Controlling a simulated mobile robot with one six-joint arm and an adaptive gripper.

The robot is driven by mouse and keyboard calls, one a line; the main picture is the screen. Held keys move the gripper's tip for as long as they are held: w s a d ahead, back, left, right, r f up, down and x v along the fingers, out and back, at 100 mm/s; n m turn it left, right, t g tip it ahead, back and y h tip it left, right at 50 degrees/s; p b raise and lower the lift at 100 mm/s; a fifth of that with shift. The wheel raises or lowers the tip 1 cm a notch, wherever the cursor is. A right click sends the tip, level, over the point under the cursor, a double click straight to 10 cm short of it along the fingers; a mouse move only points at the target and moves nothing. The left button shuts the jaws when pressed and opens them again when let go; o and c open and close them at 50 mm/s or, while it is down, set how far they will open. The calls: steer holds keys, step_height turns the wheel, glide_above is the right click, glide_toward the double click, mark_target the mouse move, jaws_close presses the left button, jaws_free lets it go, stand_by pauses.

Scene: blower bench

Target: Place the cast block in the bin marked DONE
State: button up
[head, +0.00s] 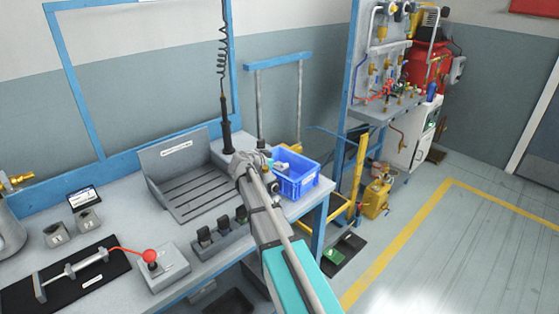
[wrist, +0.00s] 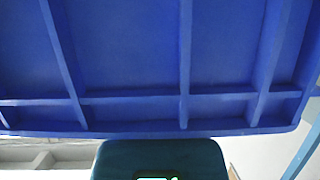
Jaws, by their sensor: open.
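A blue bin (head: 298,188) stands at the right end of the bench in the head view. Any marking on it is too small to read. Its ribbed blue wall (wrist: 130,45) fills most of the wrist view, very close to the camera. My gripper (head: 281,167) is at the bin's left, upper side, small and partly covered by my wrist. It is open. Its fingertips are not clear. I cannot make out the cast block for certain. Two small grey blocks with dark openings, one nearer (head: 56,235) and one farther (head: 88,220), stand at the bench's left.
A grey slotted tray (head: 190,192) with a raised back lies left of my arm. A row of dark sockets (head: 222,232), a red-knobbed lever box (head: 160,268) and a black mat (head: 80,280) lie in front. A blue post frame (head: 352,90) rises right of the bin.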

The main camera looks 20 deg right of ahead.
steer(key=shift+r, duration=0.25)
steer(key=shift+s+a+r+p, duration=0.15)
steer(key=shift+r+p, duration=0.15)
steer(key=shift+p, duration=0.2)
steer(key=p+v, duration=0.4)
steer(key=v, duration=0.7)
steer(key=shift+a, duration=0.3)
steer(key=shift+r, duration=0.1)
